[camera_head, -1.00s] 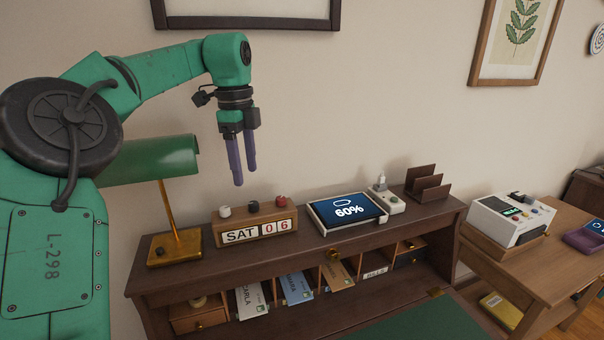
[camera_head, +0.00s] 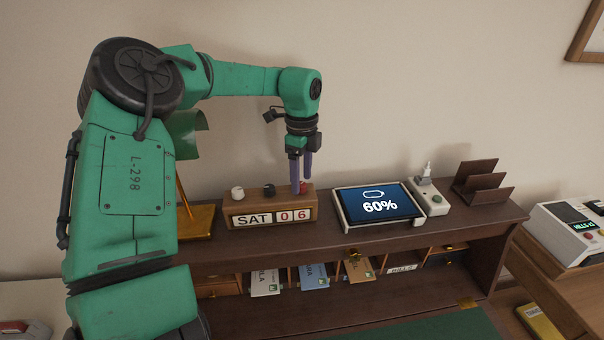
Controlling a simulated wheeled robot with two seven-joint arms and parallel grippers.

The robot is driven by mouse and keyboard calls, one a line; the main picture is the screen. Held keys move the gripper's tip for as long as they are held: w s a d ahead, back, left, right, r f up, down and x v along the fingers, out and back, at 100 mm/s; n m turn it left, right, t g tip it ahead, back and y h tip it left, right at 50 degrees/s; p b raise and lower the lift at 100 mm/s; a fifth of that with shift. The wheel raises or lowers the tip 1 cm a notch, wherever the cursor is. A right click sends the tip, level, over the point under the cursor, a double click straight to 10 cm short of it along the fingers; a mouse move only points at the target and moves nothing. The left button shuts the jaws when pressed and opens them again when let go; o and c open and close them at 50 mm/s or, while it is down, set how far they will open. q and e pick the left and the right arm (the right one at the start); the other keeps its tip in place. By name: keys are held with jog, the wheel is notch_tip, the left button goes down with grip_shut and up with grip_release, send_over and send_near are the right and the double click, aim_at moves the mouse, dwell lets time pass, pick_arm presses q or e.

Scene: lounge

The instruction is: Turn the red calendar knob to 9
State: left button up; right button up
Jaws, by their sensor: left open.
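The wooden block calendar (camera_head: 272,206) stands on the desk's top shelf and reads SAT 0 6. Three knobs sit on its top: a white one (camera_head: 237,193), a black one (camera_head: 269,190) and the red knob (camera_head: 303,186) at the right end. My left gripper (camera_head: 301,190) points straight down at the red knob, with its purple fingers open. The fingers partly hide the knob. I cannot tell whether they touch it. My right gripper is not in view.
A tablet showing 60% (camera_head: 380,205) lies right of the calendar, beside a white charger box (camera_head: 431,198) and a brown letter rack (camera_head: 482,184). A green lamp (camera_head: 187,135) stands at left, partly behind my arm. Envelopes fill the slots below.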

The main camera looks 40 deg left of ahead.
pick_arm(q)
jog(key=shift+f, duration=0.4)
jog(key=shift+s+d, duration=0.1)
jog(key=shift+s, duration=0.25)
jog(key=shift+s+r, duration=0.1)
jog(key=shift+s, duration=0.1)
jog(key=c, duration=0.4)
jog(key=shift+w, duration=0.15)
jog(key=c, duration=0.6)
grip_shut()
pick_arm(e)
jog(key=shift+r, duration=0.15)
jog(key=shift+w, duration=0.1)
